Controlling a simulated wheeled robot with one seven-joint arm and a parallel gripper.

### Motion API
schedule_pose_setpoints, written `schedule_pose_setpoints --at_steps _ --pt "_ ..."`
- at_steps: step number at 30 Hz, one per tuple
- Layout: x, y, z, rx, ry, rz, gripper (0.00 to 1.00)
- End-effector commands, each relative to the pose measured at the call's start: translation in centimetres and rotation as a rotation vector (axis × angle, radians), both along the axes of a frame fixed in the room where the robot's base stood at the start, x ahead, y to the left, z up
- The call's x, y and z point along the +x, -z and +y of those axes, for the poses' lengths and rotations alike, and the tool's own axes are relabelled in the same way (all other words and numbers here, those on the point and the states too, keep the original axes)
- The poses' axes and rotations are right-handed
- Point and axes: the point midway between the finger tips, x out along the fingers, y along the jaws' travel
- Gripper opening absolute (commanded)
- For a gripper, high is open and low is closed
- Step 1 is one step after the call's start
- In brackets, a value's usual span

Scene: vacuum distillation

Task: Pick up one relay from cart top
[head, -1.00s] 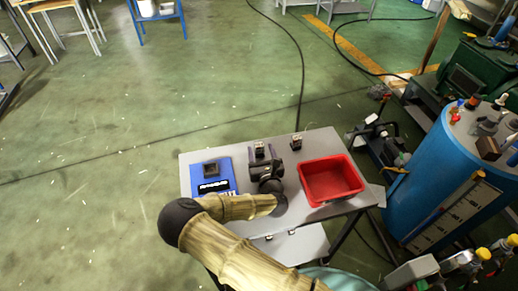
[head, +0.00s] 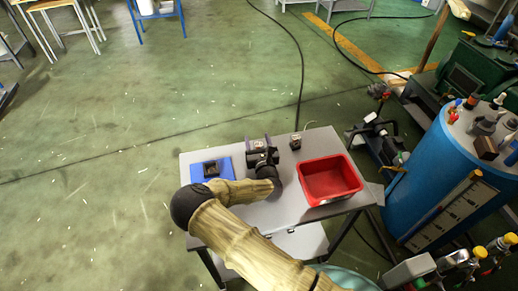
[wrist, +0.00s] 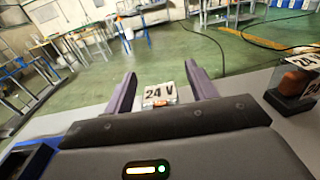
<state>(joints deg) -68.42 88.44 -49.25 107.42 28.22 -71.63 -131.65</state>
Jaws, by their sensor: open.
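One relay (head: 258,144) stands near the far edge of the grey cart top (head: 229,150). In the wrist view this relay (wrist: 159,95) shows a white "24 V" label and an orange part, and it lies between my two fingers. My gripper (head: 261,150) is open and low over the cart top, with the fingers on either side of the relay; I cannot tell whether they touch it. A second relay (head: 296,141) stands to the right, and it also shows at the right edge of the wrist view (wrist: 297,82).
A red bin (head: 330,181) stands on the cart's right side. A blue drum (head: 457,170) stands right of the cart.

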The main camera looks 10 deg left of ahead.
Motion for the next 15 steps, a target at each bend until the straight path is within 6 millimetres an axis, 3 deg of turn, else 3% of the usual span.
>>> schedule_pose_setpoints --at_steps 8,15 --pt "0.02 -0.01 -0.07 0.0 0.001 0.0 0.54" --pt "0.02 -0.02 -0.11 0.0 0.001 0.0 0.08"
